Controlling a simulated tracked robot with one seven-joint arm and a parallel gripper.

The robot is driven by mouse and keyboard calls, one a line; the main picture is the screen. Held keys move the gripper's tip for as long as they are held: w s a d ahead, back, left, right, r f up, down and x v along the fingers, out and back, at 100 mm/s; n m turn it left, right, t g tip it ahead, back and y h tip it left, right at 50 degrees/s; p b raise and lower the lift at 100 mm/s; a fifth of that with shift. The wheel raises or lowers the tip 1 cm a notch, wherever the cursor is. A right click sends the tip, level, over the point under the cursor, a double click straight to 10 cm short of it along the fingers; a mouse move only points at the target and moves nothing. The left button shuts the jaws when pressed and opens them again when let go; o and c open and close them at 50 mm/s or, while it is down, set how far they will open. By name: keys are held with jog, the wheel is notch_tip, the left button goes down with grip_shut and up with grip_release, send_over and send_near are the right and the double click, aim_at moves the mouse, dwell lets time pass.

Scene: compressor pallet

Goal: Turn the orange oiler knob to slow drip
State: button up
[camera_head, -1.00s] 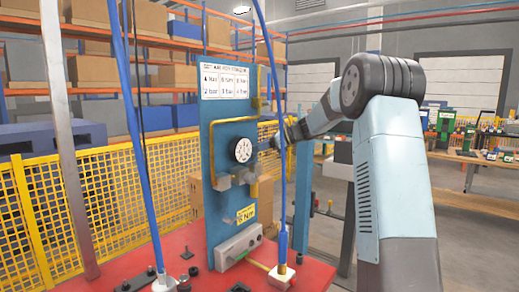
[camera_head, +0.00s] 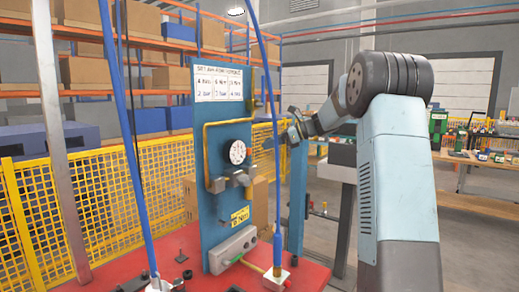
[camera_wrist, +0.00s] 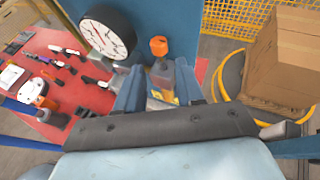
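The orange oiler knob (camera_wrist: 158,46) shows in the wrist view, on top of the small greyish oiler body (camera_wrist: 162,76), beside the white dial gauge (camera_wrist: 107,35). My gripper (camera_wrist: 160,68) is open, with one finger on each side of the oiler body in the picture. The knob appears beyond the fingertips, and I see no contact with it. In the head view my gripper (camera_head: 288,134) is right of the blue panel (camera_head: 210,130), partly behind a blue hose. I cannot make out the knob there. The gauge also shows in the head view (camera_head: 237,152).
A red pallet top (camera_head: 190,270) carries the panel and fittings. Blue hoses (camera_head: 272,110) rise in front. A yellow mesh fence (camera_head: 100,195) stands behind. A cardboard box (camera_wrist: 285,60) is on the floor at the right of the wrist view.

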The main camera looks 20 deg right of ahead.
jog(key=v, duration=0.6)
jog(key=shift+s+d, duration=0.2)
jog(key=shift+d, duration=0.1)
jog(key=shift+r, duration=0.1)
jog(key=s+a+f+n+g+h, duration=0.1)
jog(key=s+a+n+h, duration=0.2)
jog(key=s+a+n, duration=0.5)
jog(key=s+a+f+n+g+h, duration=0.1)
jog(key=s+a+n+h, duration=0.2)
jog(key=s, duration=0.9)
jog(key=s+f+n+t+h, duration=0.1)
jog(key=s+f+n+h, duration=0.2)
jog(key=s, duration=0.9)
jog(key=s+f+n+t+h, duration=0.1)
jog(key=s+f+n+h, duration=0.2)
jog(key=s+f+n, duration=0.2)
jog(key=s+n, duration=0.3)
jog(key=s, duration=0.4)
jog(key=shift+f+n, duration=0.35)
jog(key=shift+n, duration=0.05)
